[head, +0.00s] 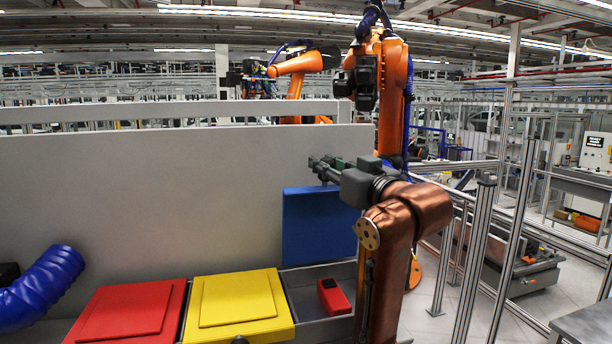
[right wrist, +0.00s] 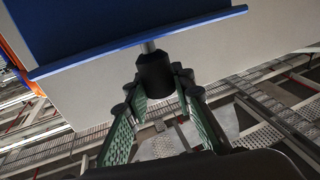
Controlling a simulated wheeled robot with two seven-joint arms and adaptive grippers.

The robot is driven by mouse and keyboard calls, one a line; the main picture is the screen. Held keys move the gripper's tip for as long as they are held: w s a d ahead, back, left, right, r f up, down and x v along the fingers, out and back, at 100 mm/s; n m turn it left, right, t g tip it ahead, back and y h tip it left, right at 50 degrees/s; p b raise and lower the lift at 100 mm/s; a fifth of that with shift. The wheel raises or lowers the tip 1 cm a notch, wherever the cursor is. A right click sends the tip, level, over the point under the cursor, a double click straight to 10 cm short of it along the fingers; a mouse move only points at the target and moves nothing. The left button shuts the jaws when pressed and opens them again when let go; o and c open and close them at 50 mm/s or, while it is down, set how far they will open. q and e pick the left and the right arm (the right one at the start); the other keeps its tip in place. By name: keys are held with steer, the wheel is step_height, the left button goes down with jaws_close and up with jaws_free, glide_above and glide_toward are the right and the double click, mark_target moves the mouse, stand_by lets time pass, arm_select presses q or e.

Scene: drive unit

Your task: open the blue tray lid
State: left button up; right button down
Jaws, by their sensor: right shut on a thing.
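The blue tray lid (head: 312,226) stands upright at the back of its tray (head: 309,331), against the pale wall, and the tray is open. My right gripper (head: 322,170) is at the lid's top edge. In the right wrist view its fingers (right wrist: 153,88) are shut on the lid's dark knob (right wrist: 154,70), which sits on a short metal stem at the edge of the blue panel (right wrist: 110,28). The lid's right side is partly hidden by my right arm. My left gripper is not in view.
A red box (head: 333,297) lies inside the open tray. To its left are a closed yellow lid (head: 238,299) and a closed red lid (head: 128,311). A pale wall (head: 140,200) rises behind the trays. Metal railings (head: 476,240) stand on the right.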

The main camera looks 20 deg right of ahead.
steer(key=shift+n+t, duration=0.3)
steer(key=shift+t, duration=0.6)
steer(key=b+v, duration=0.2)
steer(key=a+b+v, duration=0.1)
steer(key=b+v, duration=0.1)
steer(key=b, duration=0.1)
steer(key=shift+s, duration=0.45)
steer(key=c, duration=2)
jaws_free()
steer(key=shift+c, duration=0.2)
steer(key=o, duration=0.4)
steer(key=v, duration=1.2)
steer(key=shift+d+f, duration=0.1)
steer(key=shift+d, duration=0.05)
